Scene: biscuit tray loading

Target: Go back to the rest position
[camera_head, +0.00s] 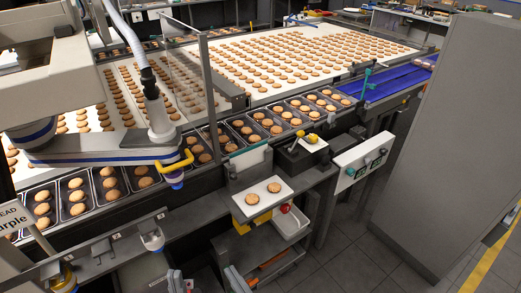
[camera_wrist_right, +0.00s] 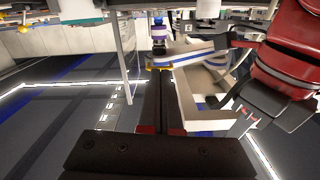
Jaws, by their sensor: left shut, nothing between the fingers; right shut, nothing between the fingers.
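My left gripper (camera_head: 178,281) and my right gripper (camera_head: 237,279) show only in part, at the bottom edge of the head view, low in front of the line. Both are shut and hold nothing. In the right wrist view the dark fingers of my right gripper (camera_wrist_right: 163,75) lie side by side, with no object between them. Biscuits (camera_head: 300,55) lie in rows on the wide white belt. Metal trays with biscuits (camera_head: 240,127) stand in a row along the near side of it. Both grippers are apart from the trays.
A white plate (camera_head: 248,206) with two biscuits lies on the near ledge, above a shelf with a white bin (camera_head: 290,224). A white robot arm (camera_head: 110,148) reaches over the line at left. A tall grey cabinet (camera_head: 450,120) stands at right. Floor (camera_head: 345,255) is clear before it.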

